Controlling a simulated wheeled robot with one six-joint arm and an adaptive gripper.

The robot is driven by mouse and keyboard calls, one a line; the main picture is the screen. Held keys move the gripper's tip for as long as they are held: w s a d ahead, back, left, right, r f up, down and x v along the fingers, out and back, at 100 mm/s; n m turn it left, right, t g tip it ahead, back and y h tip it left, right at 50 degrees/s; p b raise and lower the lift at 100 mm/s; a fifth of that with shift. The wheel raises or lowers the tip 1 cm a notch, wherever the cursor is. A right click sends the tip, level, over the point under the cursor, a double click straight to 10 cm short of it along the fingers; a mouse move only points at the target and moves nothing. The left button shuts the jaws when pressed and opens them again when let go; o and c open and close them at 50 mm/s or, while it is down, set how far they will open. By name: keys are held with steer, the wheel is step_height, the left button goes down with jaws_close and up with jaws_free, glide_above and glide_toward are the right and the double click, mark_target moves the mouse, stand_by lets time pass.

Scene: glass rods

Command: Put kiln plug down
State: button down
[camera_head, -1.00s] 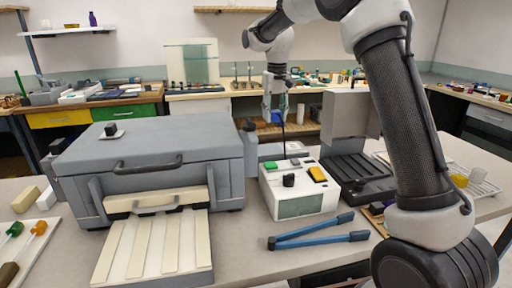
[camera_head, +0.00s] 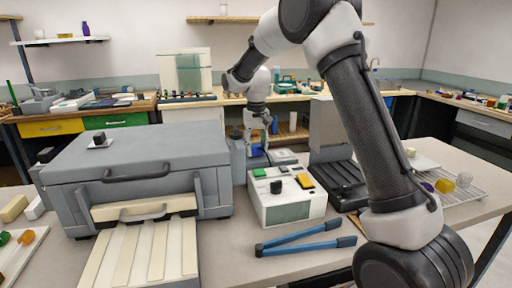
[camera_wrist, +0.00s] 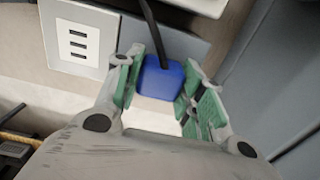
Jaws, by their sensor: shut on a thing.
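The kiln plug (camera_wrist: 161,77) is a small blue block with a black cord. In the wrist view it sits between the green-padded fingers of my gripper (camera_wrist: 157,88), which are shut on it. The cord runs up and away from the plug. In the head view my gripper (camera_head: 257,136) points down behind the control box, just right of the kiln; the plug is mostly hidden there. The wrist view shows a white panel with black slots (camera_wrist: 78,43) left of the plug. I cannot tell whether the plug touches a surface.
The grey kiln (camera_head: 140,165) stands close on the left. The white control box (camera_head: 287,208) is in front of my gripper. A dark ribbed unit (camera_head: 338,175) stands to the right. Blue-handled tongs (camera_head: 306,241) lie in front.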

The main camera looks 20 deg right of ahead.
mark_target(256, 145)
steer(key=shift+f, duration=0.25)
steer(key=shift+f, duration=0.25)
steer(key=c, duration=0.9)
jaws_free()
steer(key=shift+r, duration=0.1)
step_height(256, 145, up, 13)
steer(key=s+d+r+t, duration=0.1)
steer(key=s+d+r, duration=0.4)
steer(key=s, duration=0.3)
steer(key=s+d+r+t, duration=0.1)
steer(key=s+d, duration=0.2)
steer(key=s, duration=0.3)
steer(key=s+d+r, duration=0.2)
steer(key=s, duration=0.4)
steer(key=s+d+f+t, duration=0.1)
steer(key=s+d+f, duration=0.1)
steer(key=s, duration=0.7)
steer(key=s+d+f+t, duration=0.1)
steer(key=s+d+f, duration=0.2)
steer(key=s, duration=0.7)
step_height(256, 145, down, 2)
steer(key=shift+f, duration=0.2)
